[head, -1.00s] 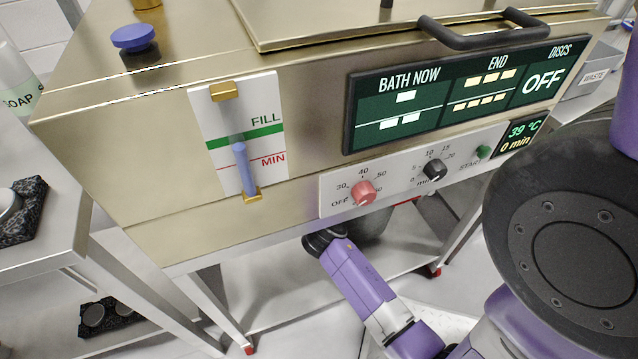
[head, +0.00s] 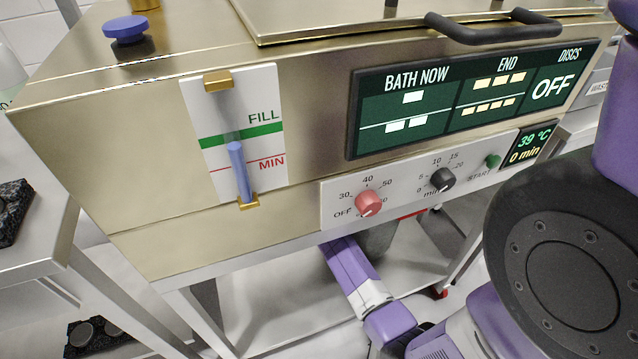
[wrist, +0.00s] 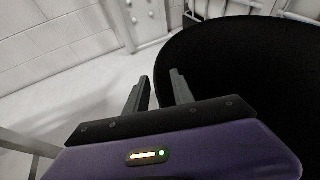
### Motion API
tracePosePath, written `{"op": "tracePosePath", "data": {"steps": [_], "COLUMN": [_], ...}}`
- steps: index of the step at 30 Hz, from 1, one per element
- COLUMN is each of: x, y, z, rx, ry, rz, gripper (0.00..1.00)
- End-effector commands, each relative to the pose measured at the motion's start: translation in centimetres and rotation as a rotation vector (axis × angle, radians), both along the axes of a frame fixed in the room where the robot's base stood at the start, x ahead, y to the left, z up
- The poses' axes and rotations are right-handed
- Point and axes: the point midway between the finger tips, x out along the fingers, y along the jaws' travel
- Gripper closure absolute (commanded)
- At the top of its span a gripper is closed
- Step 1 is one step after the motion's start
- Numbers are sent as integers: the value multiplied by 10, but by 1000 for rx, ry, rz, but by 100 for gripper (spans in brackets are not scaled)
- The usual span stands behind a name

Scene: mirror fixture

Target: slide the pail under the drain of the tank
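The tank (head: 150,180) is a large brass-coloured box filling the head view, with a fill gauge, a display and knobs on its front. A dark grey rounded thing, seemingly the pail (head: 381,237), shows partly below the tank front, behind my arm. In the wrist view the pail (wrist: 245,75) is a big black round shape at right. My gripper (wrist: 159,75) has its two fingers apart, with the pail's left edge showing between them. I cannot tell whether the fingers touch it. The head view hides my gripper under the tank. The drain is not in view.
The tank stands on a metal frame with a lower shelf (head: 270,290) and red-footed legs. A side table (head: 35,240) stands at left, with dark blocks on and below it. In the wrist view, pale floor (wrist: 70,95) lies open left of the pail.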

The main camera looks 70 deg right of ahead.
Motion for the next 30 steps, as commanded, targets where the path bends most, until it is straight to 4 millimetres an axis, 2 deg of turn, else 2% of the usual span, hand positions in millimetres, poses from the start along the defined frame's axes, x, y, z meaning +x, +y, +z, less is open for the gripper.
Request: {"op": "tracePosePath", "data": {"steps": [3, 8, 30], "x": [0, 0, 0], "y": [0, 0, 2], "z": [0, 0, -2], "rx": [0, 0, 3], "ry": [0, 0, 1], "rz": [0, 0, 1], "gripper": [71, 100, 100]}}
